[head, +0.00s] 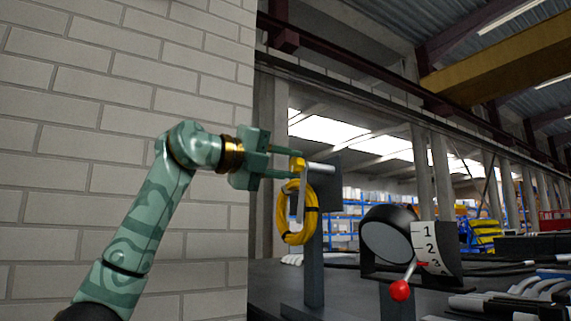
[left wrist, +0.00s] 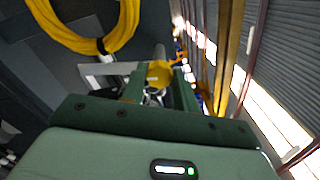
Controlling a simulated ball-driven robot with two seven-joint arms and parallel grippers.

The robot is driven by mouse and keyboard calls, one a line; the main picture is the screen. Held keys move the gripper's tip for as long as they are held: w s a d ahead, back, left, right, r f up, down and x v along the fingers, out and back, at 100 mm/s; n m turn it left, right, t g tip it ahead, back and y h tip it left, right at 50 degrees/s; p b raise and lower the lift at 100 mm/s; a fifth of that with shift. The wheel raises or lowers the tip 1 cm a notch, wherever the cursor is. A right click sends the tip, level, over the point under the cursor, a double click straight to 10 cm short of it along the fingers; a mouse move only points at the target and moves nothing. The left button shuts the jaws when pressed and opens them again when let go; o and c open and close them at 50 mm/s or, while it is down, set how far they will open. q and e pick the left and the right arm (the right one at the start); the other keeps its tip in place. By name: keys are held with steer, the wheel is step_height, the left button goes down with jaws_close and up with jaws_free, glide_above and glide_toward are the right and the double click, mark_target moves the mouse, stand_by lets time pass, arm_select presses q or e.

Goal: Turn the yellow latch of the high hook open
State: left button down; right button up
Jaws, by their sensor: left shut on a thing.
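The high hook (head: 321,169) is a pale grey peg on an upright dark post (head: 314,265), in the middle of the head view. Its yellow latch (head: 297,162) sits at the near end of the peg; it also shows in the left wrist view (left wrist: 158,73). My left gripper (head: 296,165) reaches in from the left, one finger above and one below the latch. It is shut on the yellow latch, and the fingers partly hide it. A yellow coil (head: 284,215) hangs just below the latch. My right gripper is not in view.
A white brick wall (head: 120,70) stands close on the left, behind my left arm. To the right are a round dark drum with a 1-2-3 scale (head: 427,245) and a red-knobbed lever (head: 400,290). Hoses lie at the lower right.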

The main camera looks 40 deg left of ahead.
arm_select(q)
steer(key=n, duration=0.4)
steer(key=shift+n+b, duration=0.3)
steer(key=shift+n, duration=0.4)
steer(key=c, duration=1.1)
jaws_free()
steer(key=shift+f, duration=0.1)
steer(key=shift+o, duration=0.2)
steer(key=shift+a, duration=0.1)
steer(key=shift+s+a, duration=0.15)
steer(key=shift+s, duration=0.25)
steer(key=b+v, duration=0.3)
steer(key=v, duration=1.2)
steer(key=shift+s+a, duration=0.15)
